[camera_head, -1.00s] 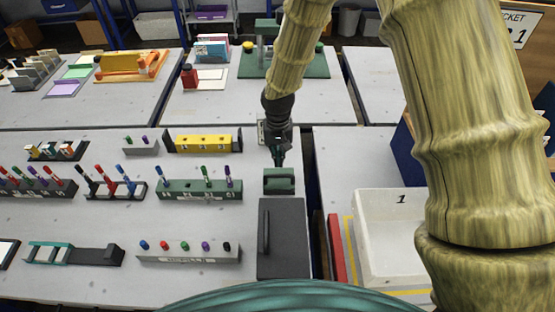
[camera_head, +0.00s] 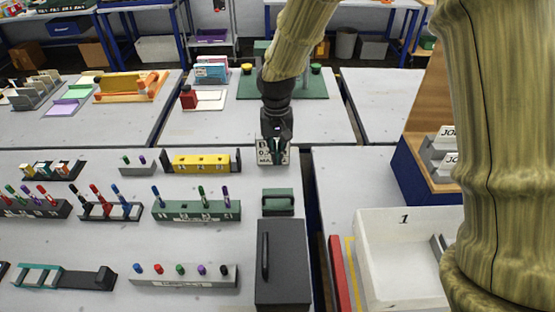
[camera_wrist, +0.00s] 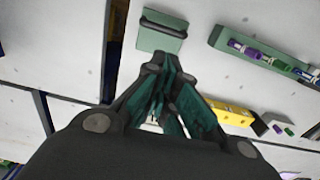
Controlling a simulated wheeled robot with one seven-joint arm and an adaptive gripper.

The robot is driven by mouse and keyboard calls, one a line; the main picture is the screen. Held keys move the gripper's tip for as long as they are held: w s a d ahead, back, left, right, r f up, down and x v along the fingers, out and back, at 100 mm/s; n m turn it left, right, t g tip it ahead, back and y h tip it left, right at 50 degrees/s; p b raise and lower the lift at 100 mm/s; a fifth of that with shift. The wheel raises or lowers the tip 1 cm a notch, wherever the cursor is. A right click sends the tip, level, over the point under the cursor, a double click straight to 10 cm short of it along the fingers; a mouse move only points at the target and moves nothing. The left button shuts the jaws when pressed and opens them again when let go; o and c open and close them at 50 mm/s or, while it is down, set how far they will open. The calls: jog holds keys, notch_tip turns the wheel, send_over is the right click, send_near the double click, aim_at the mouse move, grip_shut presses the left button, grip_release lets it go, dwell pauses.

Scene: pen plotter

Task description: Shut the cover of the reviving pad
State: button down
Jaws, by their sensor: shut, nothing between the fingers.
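A small green block-like unit (camera_head: 278,202) with a dark bar across it sits near the right edge of the table. It also shows in the wrist view (camera_wrist: 162,34). Just in front of it lies a dark flat-topped box (camera_head: 283,265) with a long handle along its left side; its top looks flat, with no gap visible. I cannot tell for sure which of the two is the reviving pad. My gripper (camera_head: 277,150) is shut and empty, beyond the green unit and apart from it. In the wrist view my gripper's fingers (camera_wrist: 158,100) are close together.
A small sign card (camera_head: 273,152) stands behind my gripper, partly hidden. A green pen rack (camera_head: 197,211), a yellow block (camera_head: 200,163) and a grey holder (camera_head: 183,276) stand to the left. A white bin (camera_head: 385,250) is to the right, across a gap between tables.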

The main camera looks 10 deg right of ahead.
jog(key=shift+t+b, duration=0.6)
jog(key=shift+b, duration=0.2)
jog(key=p, duration=0.3)
send_over(278, 201)
jog(key=w, duration=0.2)
jog(key=f, duration=1)
jog(key=shift+w+d+f, duration=0.2)
jog(key=shift+d+f, duration=0.05)
jog(key=shift+f, duration=0.05)
jog(key=shift+s+f+p, duration=0.35)
jog(key=shift+s+f, duration=0.15)
jog(key=shift+f, duration=0.2)
jog(key=shift+s+a+f, duration=0.1)
jog(key=shift+s+a+f+b, duration=0.15)
jog(key=shift+s+f+b, duration=0.45)
jog(key=shift+b, duration=0.05)
jog(key=shift+r, duration=0.15)
